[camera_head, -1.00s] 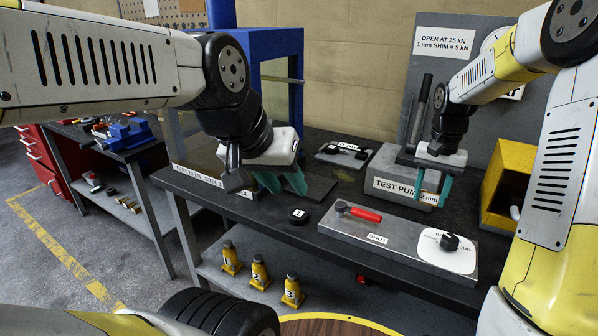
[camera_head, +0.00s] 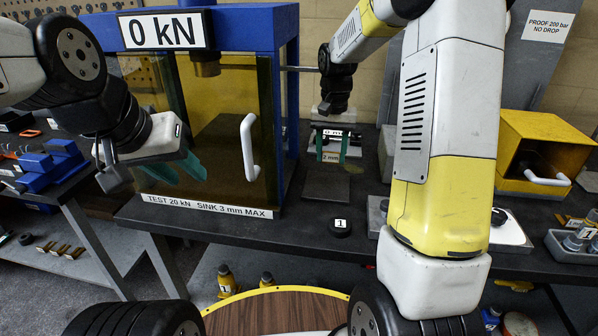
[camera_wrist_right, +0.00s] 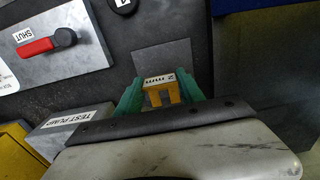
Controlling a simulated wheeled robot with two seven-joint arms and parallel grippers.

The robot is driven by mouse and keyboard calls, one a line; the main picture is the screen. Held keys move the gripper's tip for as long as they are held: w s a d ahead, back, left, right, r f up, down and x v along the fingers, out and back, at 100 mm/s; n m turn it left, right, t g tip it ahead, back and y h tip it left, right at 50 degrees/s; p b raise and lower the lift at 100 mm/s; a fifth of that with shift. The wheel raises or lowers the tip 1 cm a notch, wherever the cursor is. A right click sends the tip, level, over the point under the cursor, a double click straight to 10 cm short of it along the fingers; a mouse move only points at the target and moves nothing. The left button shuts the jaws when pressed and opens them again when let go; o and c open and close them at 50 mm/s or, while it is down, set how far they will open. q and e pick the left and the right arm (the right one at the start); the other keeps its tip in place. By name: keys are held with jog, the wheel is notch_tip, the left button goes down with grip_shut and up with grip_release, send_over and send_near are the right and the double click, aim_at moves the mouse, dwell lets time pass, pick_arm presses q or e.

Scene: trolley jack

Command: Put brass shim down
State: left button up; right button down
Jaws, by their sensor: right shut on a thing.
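The brass shim (camera_wrist_right: 160,90), a yellow U-shaped piece with a white "2 mm" label, is between the teal fingers of my right gripper (camera_wrist_right: 160,97). In the head view, the shim's label (camera_head: 332,157) shows between the right gripper's fingertips (camera_head: 332,150). The right gripper is shut on the shim, just over or at a dark grey plate (camera_head: 328,188) on the bench. I cannot tell whether the shim touches the plate. My left gripper (camera_head: 180,170) is open and empty in front of the blue press's yellow window.
The blue press (camera_head: 285,100) with a white door handle (camera_head: 250,147) stands left of the plate. A black puck labelled 1 (camera_head: 340,227) lies in front of the plate. A yellow box (camera_head: 540,150) stands at the right. The test pump (camera_wrist_right: 75,128) and a red-handled valve (camera_wrist_right: 45,43) are nearby.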

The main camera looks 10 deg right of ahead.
send_over(326, 192)
notch_tip(326, 192, down, 6)
jog(key=shift+f, duration=2)
jog(key=shift+f, duration=0.1)
jog(key=c, duration=0.7)
grip_release()
